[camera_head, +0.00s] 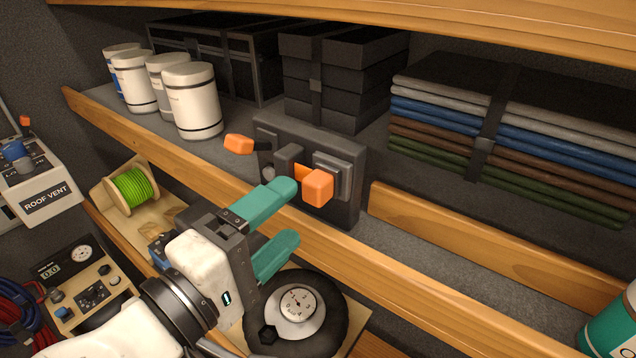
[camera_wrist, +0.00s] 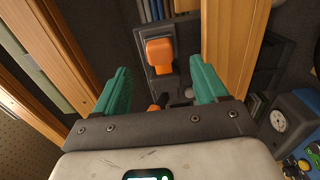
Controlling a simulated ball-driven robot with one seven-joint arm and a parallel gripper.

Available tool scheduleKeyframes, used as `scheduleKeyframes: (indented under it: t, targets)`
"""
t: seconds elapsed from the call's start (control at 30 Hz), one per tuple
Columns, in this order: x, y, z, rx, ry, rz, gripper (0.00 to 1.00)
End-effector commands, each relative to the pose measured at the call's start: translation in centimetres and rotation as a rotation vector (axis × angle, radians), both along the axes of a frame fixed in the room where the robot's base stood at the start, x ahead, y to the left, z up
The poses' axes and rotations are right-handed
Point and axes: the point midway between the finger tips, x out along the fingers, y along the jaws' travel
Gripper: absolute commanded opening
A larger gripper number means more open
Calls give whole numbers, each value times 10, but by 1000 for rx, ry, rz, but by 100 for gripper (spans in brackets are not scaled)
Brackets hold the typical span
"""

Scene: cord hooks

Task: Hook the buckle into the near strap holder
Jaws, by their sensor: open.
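A dark grey panel (camera_head: 345,214) stands at the shelf's front edge, with two orange parts. A blocky orange piece (camera_head: 317,187) sits on a grey square bracket at its right side; it also shows in the wrist view (camera_wrist: 159,53). A smaller orange tab (camera_head: 239,144) sticks out at the panel's left end; a bit of orange shows low between the fingers in the wrist view. I cannot tell which part is the buckle and which the near strap holder. My gripper (camera_head: 281,214) has green fingers, open and empty, in front of the panel. It also shows in the wrist view (camera_wrist: 158,82).
A wooden shelf lip (camera_head: 430,285) runs below the panel. White canisters (camera_head: 192,100), dark boxes (camera_head: 335,80) and strapped folded blankets (camera_head: 500,135) stand behind.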

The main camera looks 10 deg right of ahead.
Motion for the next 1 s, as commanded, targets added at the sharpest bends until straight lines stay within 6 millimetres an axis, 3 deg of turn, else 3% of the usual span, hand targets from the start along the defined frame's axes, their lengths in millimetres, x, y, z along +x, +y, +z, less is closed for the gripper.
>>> scheduleKeyframes:
  t: [0.5,1.0]
  targets:
    - [43,-43,1,1,1,-1,72]
    - [48,-47,0,1,1,1,72]
